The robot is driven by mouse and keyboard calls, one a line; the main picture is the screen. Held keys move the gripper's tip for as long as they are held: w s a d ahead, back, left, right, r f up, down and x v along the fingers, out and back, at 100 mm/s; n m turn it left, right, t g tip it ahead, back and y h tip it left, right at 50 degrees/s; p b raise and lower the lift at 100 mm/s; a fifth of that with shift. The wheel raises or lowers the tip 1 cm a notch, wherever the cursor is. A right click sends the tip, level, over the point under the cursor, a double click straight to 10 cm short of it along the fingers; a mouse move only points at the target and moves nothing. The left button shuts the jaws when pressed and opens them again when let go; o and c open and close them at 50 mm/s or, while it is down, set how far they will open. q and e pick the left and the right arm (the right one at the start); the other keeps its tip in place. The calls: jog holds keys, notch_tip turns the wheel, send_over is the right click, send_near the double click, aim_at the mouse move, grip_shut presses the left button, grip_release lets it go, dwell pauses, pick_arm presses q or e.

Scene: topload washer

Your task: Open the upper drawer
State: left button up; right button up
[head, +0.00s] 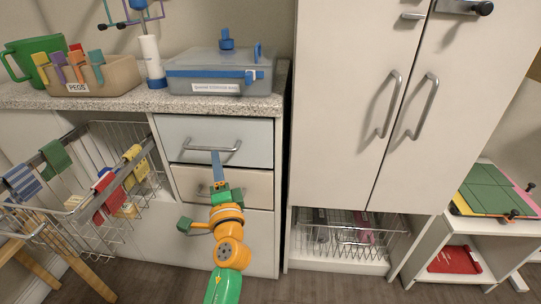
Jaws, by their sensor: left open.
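The upper drawer (250,142) has a pale blue-grey front under the speckled countertop and looks shut. Its silver bar handle (190,147) runs across the front. The lower drawer (258,188) below it has a beige front and its own handle, and also looks shut. My left gripper (217,160) is in front of the drawers, with its blue tip just below and overlapping the upper handle in the picture. It is open, and nothing shows between its jaws. Whether it touches the handle cannot be told. My right gripper is not in view.
A wire basket (60,228) with cloths hung on it stands to the left of the drawers. A lidded blue-grey box (205,84) and a pegs holder (110,76) sit on the countertop (130,103). A tall white cabinet (340,90) stands close on the right.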

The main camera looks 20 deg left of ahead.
aim_at(208, 149)
pick_arm(q)
jog(key=w+a, duration=0.1)
jog(key=w+a+r, duration=0.1)
jog(key=a, duration=0.1)
jog(key=w+a, duration=0.1)
jog(key=a, duration=0.1)
jog(key=shift+w+r, duration=0.2)
jog(key=shift+r, duration=0.05)
jog(key=shift+w, duration=0.3)
grip_shut()
dwell(0.8)
